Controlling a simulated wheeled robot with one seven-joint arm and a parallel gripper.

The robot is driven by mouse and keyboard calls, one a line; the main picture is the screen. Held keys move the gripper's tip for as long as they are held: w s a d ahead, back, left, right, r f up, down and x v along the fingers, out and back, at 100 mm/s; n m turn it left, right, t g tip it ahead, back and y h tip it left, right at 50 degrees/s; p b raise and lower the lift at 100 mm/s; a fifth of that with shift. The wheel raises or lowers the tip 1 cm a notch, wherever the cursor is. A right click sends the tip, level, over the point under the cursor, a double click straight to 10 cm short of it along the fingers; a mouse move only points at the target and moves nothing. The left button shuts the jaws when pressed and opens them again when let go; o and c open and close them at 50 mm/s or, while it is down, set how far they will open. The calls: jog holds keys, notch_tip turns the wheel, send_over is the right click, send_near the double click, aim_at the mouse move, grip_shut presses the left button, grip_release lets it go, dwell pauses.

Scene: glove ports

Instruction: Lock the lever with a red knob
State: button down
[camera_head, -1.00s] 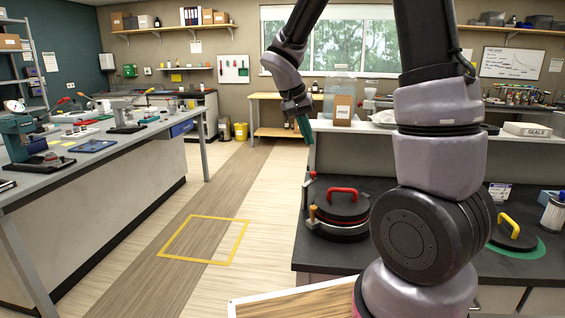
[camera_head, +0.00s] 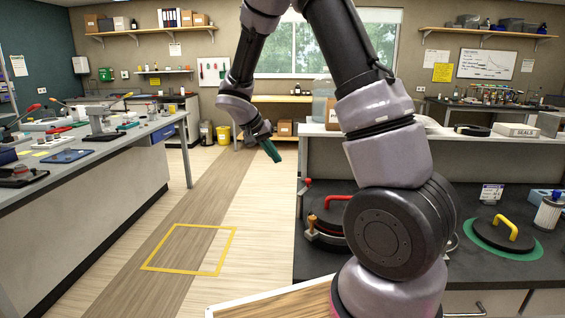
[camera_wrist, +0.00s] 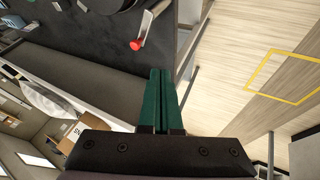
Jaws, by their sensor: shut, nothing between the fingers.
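The red knob (camera_head: 308,182) tops a short lever at the left edge of the black right-hand counter. It stands beside a round black port lid with a red handle (camera_head: 338,200), which my arm partly hides. In the wrist view the red knob (camera_wrist: 136,45) sits at the end of a metallic lever (camera_wrist: 147,22), ahead and left of my fingertips. My gripper (camera_head: 274,152) has green fingers and hangs over the aisle, left of and above the counter edge, apart from the knob. In the wrist view the fingers (camera_wrist: 160,72) are together, with nothing between them.
An orange-knobbed post (camera_head: 311,219) stands in front of the red knob. A second black lid with a yellow handle (camera_head: 508,226) lies on a green ring to the right. A raised shelf runs behind the counter. The aisle with its yellow floor square (camera_head: 190,270) is clear.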

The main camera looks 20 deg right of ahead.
aim_at(308, 180)
jog(key=d+f, duration=0.7)
jog(key=d, duration=0.1)
jog(key=shift+s+f, duration=0.15)
jog(key=shift+f, duration=0.2)
jog(key=shift+d+m+g, duration=0.35)
jog(key=shift+m+g, duration=0.05)
jog(key=shift+m, duration=0.4)
jog(key=m+g, duration=0.1)
jog(key=m, duration=0.1)
jog(key=d+m+g, duration=0.1)
jog(key=shift+s+d+m, duration=0.15)
jog(key=shift+s+m, duration=0.2)
jog(key=shift+m, duration=0.05)
jog(key=m+g, duration=0.1)
jog(key=m, duration=0.1)
jog(key=s+d+m+g, duration=0.1)
jog(key=m, duration=0.1)
jog(key=shift+s+g+y, duration=0.1)
jog(key=shift+g+y, duration=0.2)
jog(key=shift+y, duration=0.1)
jog(key=shift+s+d+m+g+y, duration=0.1)
jog(key=shift+s+m+g+y, duration=0.55)
jog(key=shift+m, duration=1)
jog(key=shift+s+d+m+g+y, duration=0.1)
jog(key=shift+s+m+g+y, duration=0.35)
jog(key=shift+m+y, duration=0.85)
jog(key=shift+s+m+g+y, duration=0.4)
jog(key=shift+s+m, duration=0.2)
jog(key=shift+m, duration=1.45)
